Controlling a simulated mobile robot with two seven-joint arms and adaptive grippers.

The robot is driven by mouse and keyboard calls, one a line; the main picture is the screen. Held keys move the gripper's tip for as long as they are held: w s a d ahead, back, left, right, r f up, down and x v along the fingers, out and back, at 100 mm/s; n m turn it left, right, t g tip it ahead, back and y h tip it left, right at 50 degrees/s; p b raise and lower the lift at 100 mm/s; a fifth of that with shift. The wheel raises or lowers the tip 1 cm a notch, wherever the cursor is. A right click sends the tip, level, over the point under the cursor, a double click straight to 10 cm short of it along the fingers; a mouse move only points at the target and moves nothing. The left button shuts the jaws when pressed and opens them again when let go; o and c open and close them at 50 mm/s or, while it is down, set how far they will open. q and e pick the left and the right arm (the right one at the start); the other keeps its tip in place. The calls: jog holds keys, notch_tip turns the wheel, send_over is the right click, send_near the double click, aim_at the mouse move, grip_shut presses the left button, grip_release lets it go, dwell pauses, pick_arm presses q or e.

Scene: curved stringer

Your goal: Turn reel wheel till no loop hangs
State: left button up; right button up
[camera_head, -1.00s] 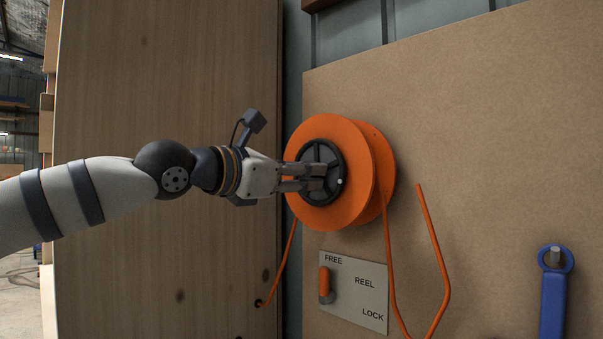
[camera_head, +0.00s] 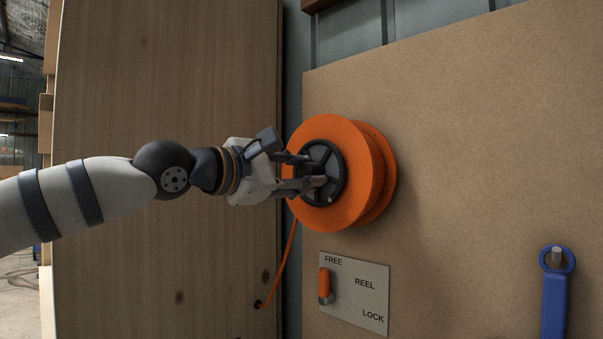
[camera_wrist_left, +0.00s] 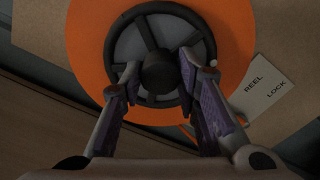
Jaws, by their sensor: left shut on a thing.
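The orange reel (camera_head: 340,135) is mounted on the brown board. Its dark spoked wheel (camera_head: 334,152) faces my left arm; in the left wrist view the wheel (camera_wrist_left: 130,28) has a dark round hub (camera_wrist_left: 158,72) and a small pale peg on its rim. My left gripper (camera_head: 316,170) is at the wheel's middle, its fingers on either side of the hub, shut on it. An orange cord (camera_head: 284,262) runs from the reel down to a hole in the wooden panel. No loop shows below the reel. My right gripper is out of view.
Below the reel is a plate (camera_head: 352,306) marked FREE, REEL and LOCK, with an orange-handled lever (camera_head: 324,284) upright beneath FREE. A blue tool (camera_head: 555,290) hangs on a peg at the right. The wooden panel (camera_head: 170,80) stands at the left.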

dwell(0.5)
pick_arm(q)
jog(key=o, duration=1.2)
jog(key=shift+c, duration=0.2)
jog(key=v, duration=1.2)
